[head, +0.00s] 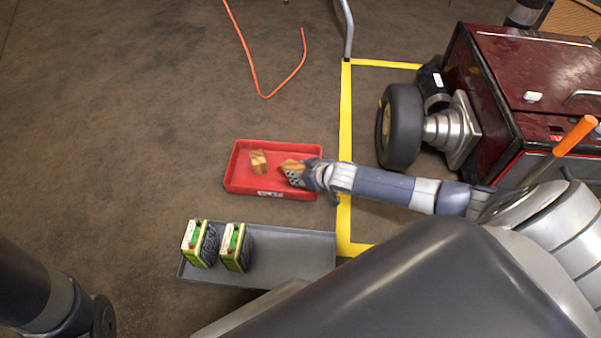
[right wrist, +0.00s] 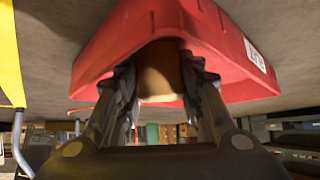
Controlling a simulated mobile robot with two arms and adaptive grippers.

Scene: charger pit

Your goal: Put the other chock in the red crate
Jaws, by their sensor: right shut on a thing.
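The red crate (head: 232,180) stands on the floor in the middle of the head view. One wooden chock (head: 258,161) lies inside it, left of centre. My right gripper (head: 296,174) reaches in from the right over the crate's right part and is shut on the other wooden chock (head: 291,165). In the right wrist view that chock (right wrist: 160,72) sits between the two fingers, with the red crate (right wrist: 115,45) behind it. I cannot tell whether the held chock touches the crate floor. My left gripper does not show.
A grey tray (head: 290,258) with two green-and-black boxes (head: 235,247) lies in front of the crate. A yellow floor line (head: 346,110) runs just right of the crate. A dark red wheeled machine (head: 500,90) stands at right. An orange cable (head: 262,92) lies behind; floor at left is clear.

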